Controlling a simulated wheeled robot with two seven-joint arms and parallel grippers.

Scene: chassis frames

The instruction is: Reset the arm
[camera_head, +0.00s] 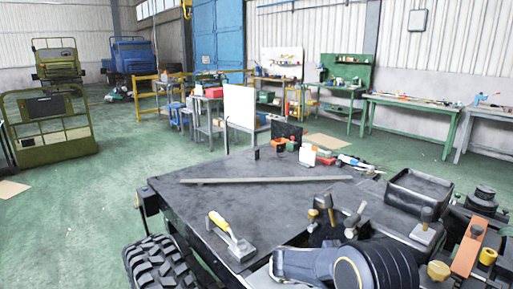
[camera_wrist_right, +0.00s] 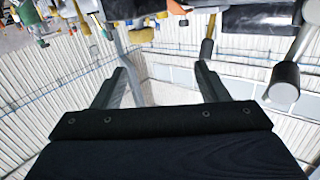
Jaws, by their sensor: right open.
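My right gripper (camera_wrist_right: 162,72) shows in the wrist view with its two dark fingers spread wide. Nothing is between them, and the pale ribbed wall shows through the gap. The wrist view looks upside down, with objects along its top edge. Part of my right arm (camera_head: 305,264) crosses the bottom of the head view, over the near right part of the dark worktable (camera_head: 205,205). I cannot make out the right gripper's fingers in the head view. My left arm and gripper are not in view.
A yellow-handled tool (camera_head: 230,238) lies near the table's front edge. A long flat bar (camera_head: 265,180) lies across the back. A black tray (camera_head: 419,188) and several tools crowd the right side. A large tire (camera_head: 158,265) stands at lower left. The table's middle is clear.

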